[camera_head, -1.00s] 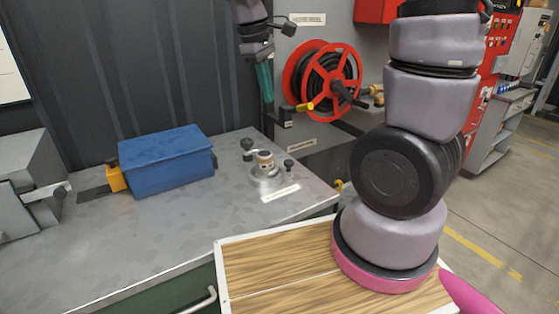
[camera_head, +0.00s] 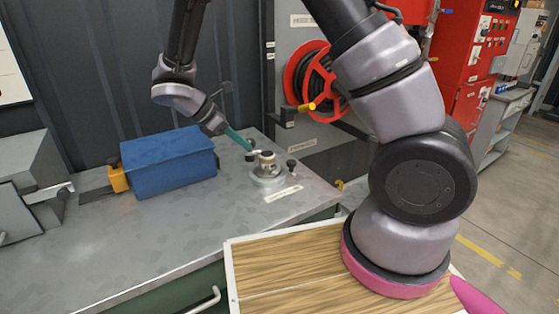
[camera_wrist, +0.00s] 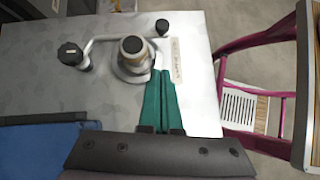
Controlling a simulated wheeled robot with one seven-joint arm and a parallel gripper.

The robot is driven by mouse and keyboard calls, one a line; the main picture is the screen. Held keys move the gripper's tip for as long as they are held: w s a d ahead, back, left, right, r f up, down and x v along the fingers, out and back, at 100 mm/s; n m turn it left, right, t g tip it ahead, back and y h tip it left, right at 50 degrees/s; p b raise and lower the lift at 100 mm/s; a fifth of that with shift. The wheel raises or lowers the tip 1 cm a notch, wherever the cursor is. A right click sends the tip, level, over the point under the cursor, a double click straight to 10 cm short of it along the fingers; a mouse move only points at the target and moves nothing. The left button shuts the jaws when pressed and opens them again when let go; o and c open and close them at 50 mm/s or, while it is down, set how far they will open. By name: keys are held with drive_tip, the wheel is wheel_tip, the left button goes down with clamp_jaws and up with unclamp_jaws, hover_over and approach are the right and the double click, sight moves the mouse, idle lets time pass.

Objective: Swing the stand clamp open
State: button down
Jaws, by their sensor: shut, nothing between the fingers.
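In the wrist view the clamp (camera_wrist: 102,38) shows as a light bar running from a black knob (camera_wrist: 70,54) at left to the cylinder (camera_wrist: 134,48). A smaller dark knob (camera_wrist: 162,27) is at upper right. My gripper (camera_head: 248,148) has green fingers, shut and empty, pointing at the clamp. In the wrist view the fingertips (camera_wrist: 160,74) lie just beside the base; contact cannot be told.
A blue box (camera_head: 168,160) with a yellow part stands on the bench (camera_head: 150,235) left of the clamp. A labelled plate (camera_head: 283,193) lies in front of the clamp. A red hose reel (camera_head: 310,80) hangs on the wall behind. The bench front is clear.

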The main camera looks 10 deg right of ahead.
drive_tip(key=x, duration=0.4)
drive_tip(key=d+r+x, duration=0.1)
drive_tip(key=x, duration=0.7)
drive_tip(key=shift+w+d, duration=0.15)
drive_tip(key=shift+d, duration=0.3)
drive_tip(key=shift+w+d, duration=0.1)
drive_tip(key=shift+d, duration=0.3)
drive_tip(key=shift+d, duration=0.1)
